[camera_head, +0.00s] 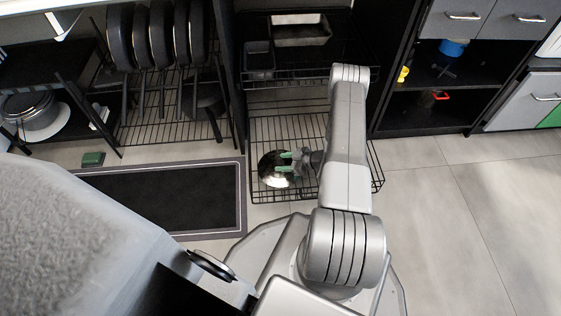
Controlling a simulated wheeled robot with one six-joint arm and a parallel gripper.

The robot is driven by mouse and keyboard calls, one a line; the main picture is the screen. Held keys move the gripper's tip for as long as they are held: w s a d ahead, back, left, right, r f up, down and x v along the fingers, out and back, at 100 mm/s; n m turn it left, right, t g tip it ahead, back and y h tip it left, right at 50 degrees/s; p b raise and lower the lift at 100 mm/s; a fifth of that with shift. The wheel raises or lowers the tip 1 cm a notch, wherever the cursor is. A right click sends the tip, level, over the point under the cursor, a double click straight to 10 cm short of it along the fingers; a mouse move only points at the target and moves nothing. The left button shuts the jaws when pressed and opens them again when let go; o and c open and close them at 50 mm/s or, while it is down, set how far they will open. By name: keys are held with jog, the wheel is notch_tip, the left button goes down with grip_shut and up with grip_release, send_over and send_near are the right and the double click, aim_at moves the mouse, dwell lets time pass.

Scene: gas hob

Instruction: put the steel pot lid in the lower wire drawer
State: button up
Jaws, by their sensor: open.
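The steel pot lid (274,172) is a shiny round disc at the front left of the lower wire drawer (262,131). The drawer is pulled out near floor level, and the lid appears to lie inside its left front part. My gripper (286,162), with green fingertips, is open right at the lid's right side, overlapping it in the picture. I cannot tell whether the fingers touch the lid. My arm hides the drawer's middle and part of its right side.
An upper wire drawer (285,80) holds a dark bin (259,60) and a tray (300,32). A dark mat (160,198) and a green object (93,159) lie on the floor. The floor at right (450,200) is clear.

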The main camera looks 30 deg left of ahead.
jog(key=p+v, duration=0.2)
jog(key=v, duration=0.8)
jog(key=shift+d, duration=0.1)
dwell(0.7)
